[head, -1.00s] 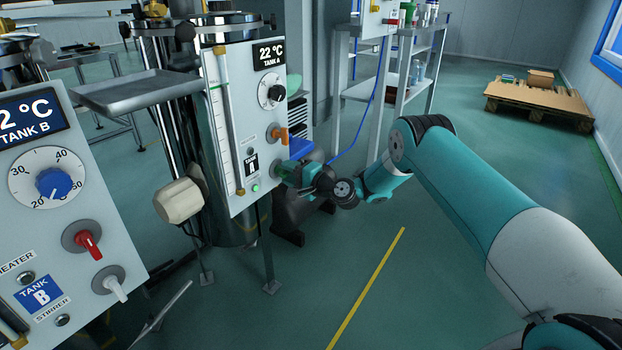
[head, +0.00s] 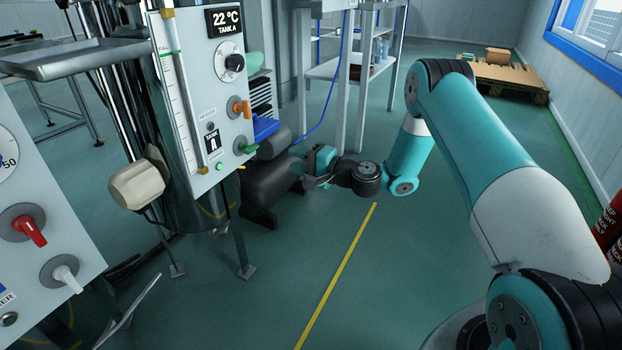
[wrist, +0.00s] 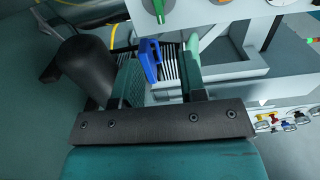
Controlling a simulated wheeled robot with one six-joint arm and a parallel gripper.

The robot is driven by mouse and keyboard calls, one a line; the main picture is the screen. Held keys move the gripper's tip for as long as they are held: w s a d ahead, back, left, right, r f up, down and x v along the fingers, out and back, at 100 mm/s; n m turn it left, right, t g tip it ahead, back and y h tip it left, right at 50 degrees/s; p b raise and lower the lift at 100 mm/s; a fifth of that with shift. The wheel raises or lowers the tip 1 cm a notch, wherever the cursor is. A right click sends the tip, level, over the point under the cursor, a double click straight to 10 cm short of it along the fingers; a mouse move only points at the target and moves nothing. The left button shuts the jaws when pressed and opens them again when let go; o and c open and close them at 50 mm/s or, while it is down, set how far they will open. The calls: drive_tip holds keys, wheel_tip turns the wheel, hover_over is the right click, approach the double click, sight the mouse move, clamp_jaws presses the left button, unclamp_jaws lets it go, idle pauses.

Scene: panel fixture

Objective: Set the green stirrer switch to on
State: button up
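The green stirrer switch (head: 245,147) is on the lower right of the Tank A panel (head: 190,80). Its handle points to the right and slightly down in the head view. A small lamp (head: 219,167) on the panel's lower edge glows green. The switch also shows at the top of the wrist view (wrist: 158,10), beyond the fingertips. My gripper (wrist: 160,55) is open and empty, with its fingers apart. In the head view my gripper (head: 302,153) is small, low and right of the switch, clear of it.
An orange switch (head: 241,108) and a black dial (head: 231,67) sit above the green switch. A dark motor-like body (head: 268,185) and a blue part (head: 265,128) are close to my gripper. The Tank B panel (head: 50,190) is at left.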

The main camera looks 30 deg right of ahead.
drive_tip(key=shift+b+v, duration=1.75)
drive_tip(key=shift+b, duration=1.5)
drive_tip(key=shift+a, duration=0.1)
drive_tip(key=shift+a+r, duration=0.1)
